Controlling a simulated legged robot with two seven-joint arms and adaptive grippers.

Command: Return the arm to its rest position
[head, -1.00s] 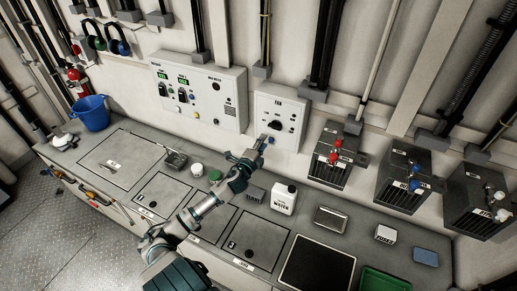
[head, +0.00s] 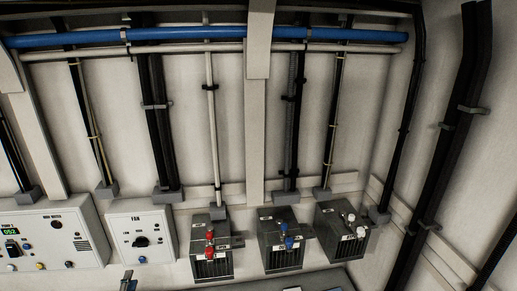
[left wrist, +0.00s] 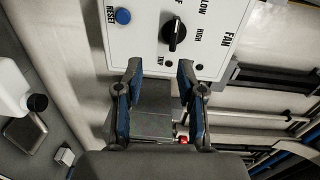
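My left gripper (head: 128,283) shows only by its tip at the bottom edge of the head view, just below the fan panel (head: 160,222). In the left wrist view its two blue-padded fingers (left wrist: 157,85) stand apart with nothing between them. The fan panel also shows there (left wrist: 205,14), beyond the fingertips, with a black knob (left wrist: 175,33) and a blue reset button (left wrist: 123,16). The gripper looks clear of the knob and the button. The rest of my left arm is outside the head view. My right gripper is in neither view.
Three dark boxes with valves, red (head: 211,268), blue (head: 283,257) and white (head: 341,246), stick out from the wall right of the panel. A larger control panel (head: 70,245) is on the left. A white jug (left wrist: 12,85) stands on the counter in the left wrist view.

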